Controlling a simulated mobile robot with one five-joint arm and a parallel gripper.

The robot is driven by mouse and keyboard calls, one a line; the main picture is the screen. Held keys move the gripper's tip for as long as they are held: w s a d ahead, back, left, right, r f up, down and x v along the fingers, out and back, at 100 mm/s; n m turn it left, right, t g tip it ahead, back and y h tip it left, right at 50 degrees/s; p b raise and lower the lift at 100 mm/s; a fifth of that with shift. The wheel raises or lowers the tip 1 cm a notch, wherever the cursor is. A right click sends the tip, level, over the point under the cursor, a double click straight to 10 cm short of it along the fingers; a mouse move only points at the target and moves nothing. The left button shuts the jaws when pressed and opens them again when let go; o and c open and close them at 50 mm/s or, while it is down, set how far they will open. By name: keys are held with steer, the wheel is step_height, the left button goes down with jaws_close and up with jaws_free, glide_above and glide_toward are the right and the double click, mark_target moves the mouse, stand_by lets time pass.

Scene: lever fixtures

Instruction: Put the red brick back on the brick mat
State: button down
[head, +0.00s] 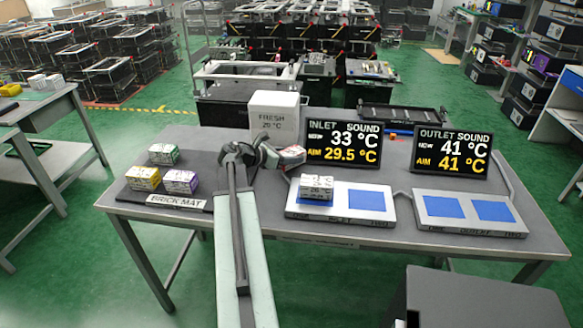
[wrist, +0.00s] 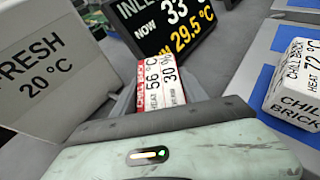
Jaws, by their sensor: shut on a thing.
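My gripper (head: 282,153) is shut on the red brick (wrist: 158,84), a white-labelled block with red on its end and sides. The label shows 56 °C and 30 in the wrist view. In the head view the red brick (head: 292,155) is over the table, just left of the inlet display. The brick mat (head: 176,202) lies at the table's left front, left of my gripper. It holds a green brick (head: 163,154), a yellow brick (head: 143,178) and a purple brick (head: 181,181).
A white FRESH 20 °C box (head: 274,116) stands behind my gripper. The inlet display (head: 343,143) reads 33 °C, aim 29.5; the outlet display (head: 452,151) reads 41, aim 41. A chill brick (head: 316,188) covers the left inlet pad; the right inlet pad (head: 366,200) and outlet pads (head: 444,206) are bare.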

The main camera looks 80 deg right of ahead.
steer(key=shift+f+b, duration=0.85)
steer(key=shift+f, duration=0.65)
steer(key=c, duration=0.6)
jaws_free()
steer(key=shift+r, duration=0.1)
steer(key=shift+r, duration=0.15)
steer(key=p+v, duration=0.5)
steer(key=v, duration=0.7)
steer(key=shift+r, duration=0.2)
